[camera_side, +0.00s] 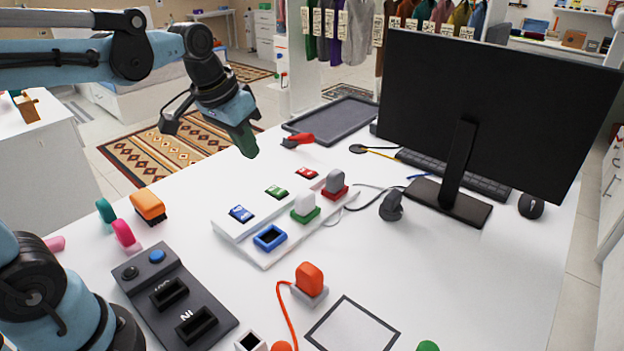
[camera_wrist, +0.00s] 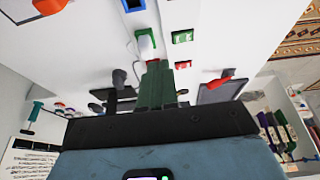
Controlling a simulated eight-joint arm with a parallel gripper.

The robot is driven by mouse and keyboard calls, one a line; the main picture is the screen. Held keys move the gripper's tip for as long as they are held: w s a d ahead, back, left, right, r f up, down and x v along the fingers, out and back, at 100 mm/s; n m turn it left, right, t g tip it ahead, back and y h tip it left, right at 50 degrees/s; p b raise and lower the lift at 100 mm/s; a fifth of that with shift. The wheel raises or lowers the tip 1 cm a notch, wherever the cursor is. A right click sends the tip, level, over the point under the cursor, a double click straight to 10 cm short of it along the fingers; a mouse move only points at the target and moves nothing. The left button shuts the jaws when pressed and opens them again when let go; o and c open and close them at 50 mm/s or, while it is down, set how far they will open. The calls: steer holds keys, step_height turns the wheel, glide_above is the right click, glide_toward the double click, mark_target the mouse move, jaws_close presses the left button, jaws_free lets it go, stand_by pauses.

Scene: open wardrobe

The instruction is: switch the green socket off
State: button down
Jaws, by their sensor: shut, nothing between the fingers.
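A white power strip (camera_side: 226,230) lies on the white table. Its green socket (camera_side: 303,216) holds a white plug (camera_side: 304,202). A green rocker switch (camera_side: 276,191) sits behind it, between a blue switch (camera_side: 241,213) and a red switch (camera_side: 307,172). The wrist view shows the green switch (camera_wrist: 182,36) and the green socket (camera_wrist: 146,44) beyond my fingers. My gripper (camera_side: 248,151) has its green fingers shut and empty, above the table behind the strip, apart from the switches. Which way the green switch is tipped I cannot tell.
The red socket (camera_side: 335,192) holds a grey plug (camera_side: 335,180); the blue socket (camera_side: 270,238) is empty. A red-handled tool (camera_side: 298,140), a dark tray (camera_side: 334,120) and a monitor (camera_side: 480,110) stand behind. An orange plug (camera_side: 309,277) is in front. The air above the strip is clear.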

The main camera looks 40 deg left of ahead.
mark_target(280, 191)
steer(key=w+a+f+g+h, duration=0.1)
steer(key=w+a+g, duration=0.3)
steer(key=w, duration=0.6)
steer(key=shift+a, duration=0.75)
steer(key=shift+w, duration=0.1)
steer(key=f, duration=0.4)
steer(key=d+f, duration=0.1)
steer(key=f, duration=0.9)
steer(key=shift+d, duration=0.35)
steer(key=shift+d+f, duration=0.1)
steer(key=shift+f, duration=0.05)
steer(key=shift+a, duration=0.2)
steer(key=shift+a+r, duration=0.2)
steer(key=shift+a, duration=0.45)
